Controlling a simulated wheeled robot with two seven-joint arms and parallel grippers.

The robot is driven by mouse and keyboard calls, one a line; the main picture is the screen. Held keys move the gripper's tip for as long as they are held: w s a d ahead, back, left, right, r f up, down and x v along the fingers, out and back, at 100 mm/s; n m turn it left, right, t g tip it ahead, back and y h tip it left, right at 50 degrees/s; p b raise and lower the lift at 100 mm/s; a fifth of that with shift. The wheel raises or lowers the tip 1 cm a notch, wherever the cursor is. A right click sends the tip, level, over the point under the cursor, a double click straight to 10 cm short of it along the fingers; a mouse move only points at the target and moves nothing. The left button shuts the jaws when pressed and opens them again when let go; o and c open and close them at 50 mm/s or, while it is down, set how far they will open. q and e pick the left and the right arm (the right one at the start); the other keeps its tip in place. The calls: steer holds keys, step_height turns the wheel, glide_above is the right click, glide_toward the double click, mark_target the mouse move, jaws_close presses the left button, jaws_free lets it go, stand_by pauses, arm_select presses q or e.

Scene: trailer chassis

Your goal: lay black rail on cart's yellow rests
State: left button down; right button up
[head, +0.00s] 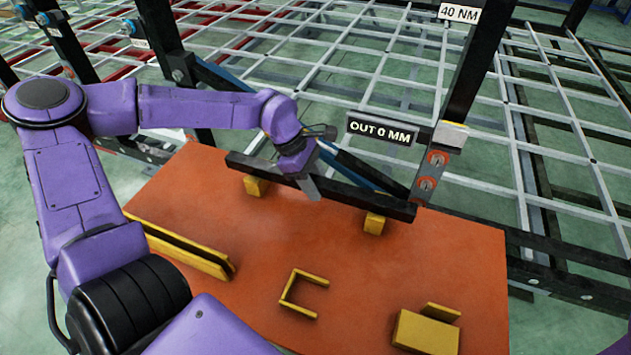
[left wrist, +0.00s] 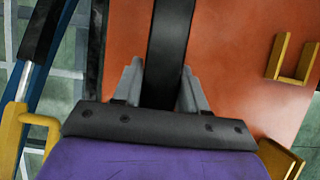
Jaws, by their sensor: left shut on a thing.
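The black rail (head: 350,195) runs slantwise along the back of the cart's orange top (head: 330,250). It passes over two yellow rests, a left one (head: 256,187) and a right one (head: 374,224). It looks level with their tops, but I cannot tell whether it bears on them. My left gripper (head: 308,187) is shut on the rail between the two rests. In the left wrist view the rail (left wrist: 170,40) runs between the two grey fingers (left wrist: 160,88). My right gripper is not in view.
A long yellow holder with a dark slot (head: 185,250), a yellow U-shaped bracket (head: 303,294) and a yellow block (head: 427,330) are on the orange top. A dark post (head: 470,75) and a sign reading "OUT 0 MM" (head: 381,132) stand close behind the rail. A grey grid frame fills the back.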

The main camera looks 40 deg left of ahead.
arm_select(q)
steer(key=c, duration=0.6)
jaws_free()
steer(key=p+v, duration=0.1)
steer(key=v, duration=1)
steer(key=shift+d+r+p, duration=0.1)
steer(key=shift+r+p, duration=0.05)
steer(key=shift+p, duration=0.2)
steer(key=shift+s+a+r, duration=0.1)
steer(key=shift+a+r, duration=0.25)
